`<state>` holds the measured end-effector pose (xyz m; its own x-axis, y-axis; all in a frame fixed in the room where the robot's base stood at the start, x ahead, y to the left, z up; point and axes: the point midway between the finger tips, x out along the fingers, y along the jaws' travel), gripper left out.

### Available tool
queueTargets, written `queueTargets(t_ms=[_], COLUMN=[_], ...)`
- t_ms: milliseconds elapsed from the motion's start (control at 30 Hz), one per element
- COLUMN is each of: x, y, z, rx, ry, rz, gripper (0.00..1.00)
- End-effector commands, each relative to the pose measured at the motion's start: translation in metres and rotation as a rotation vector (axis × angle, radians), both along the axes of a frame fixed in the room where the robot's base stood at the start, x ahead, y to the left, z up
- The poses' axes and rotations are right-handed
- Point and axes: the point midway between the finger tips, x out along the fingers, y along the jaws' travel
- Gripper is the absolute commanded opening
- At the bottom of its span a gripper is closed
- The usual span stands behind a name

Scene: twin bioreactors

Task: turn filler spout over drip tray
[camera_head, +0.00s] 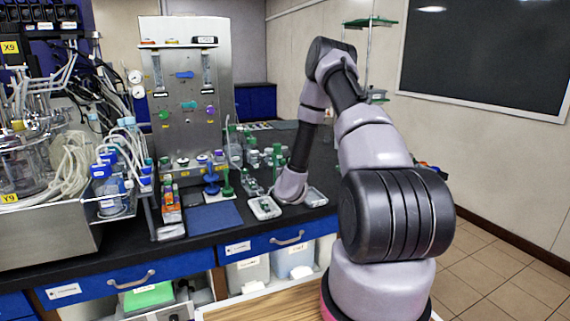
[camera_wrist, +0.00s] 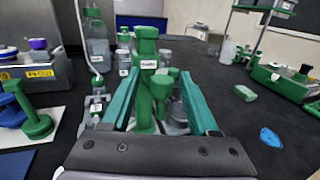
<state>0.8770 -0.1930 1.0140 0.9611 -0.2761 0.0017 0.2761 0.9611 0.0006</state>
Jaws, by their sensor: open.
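The filler appears to be the green upright post (camera_wrist: 147,48) with a small label, straight ahead in the wrist view. A green arm or spout (camera_wrist: 159,88) stands at its front, low between my fingers. My gripper (camera_wrist: 160,75) is open, with one green finger on each side of these parts; I cannot tell whether either finger touches. In the head view my gripper's end (camera_head: 291,186) is low over the bench and its fingers are hard to make out. Two pale shallow trays, left (camera_head: 264,208) and right (camera_head: 315,197), lie beside it; I cannot tell which is the drip tray.
A clear bottle (camera_wrist: 97,48) with a green cap stands left of the fingers. Green and blue stands (camera_wrist: 35,122) are further left. A blue mat (camera_head: 214,218) lies near the front edge.

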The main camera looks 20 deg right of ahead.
Motion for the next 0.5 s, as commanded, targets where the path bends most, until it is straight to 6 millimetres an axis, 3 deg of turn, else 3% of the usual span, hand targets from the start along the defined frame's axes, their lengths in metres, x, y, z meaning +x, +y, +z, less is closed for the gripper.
queueTargets(t_ms=[267,500], x=[-0.005,-0.043], y=[0.002,0.014], z=[-0.001,-0.001], rx=[0.000,-0.002], ry=[0.003,0.006], rz=[0.001,0.004], gripper=[0.61,0.61])
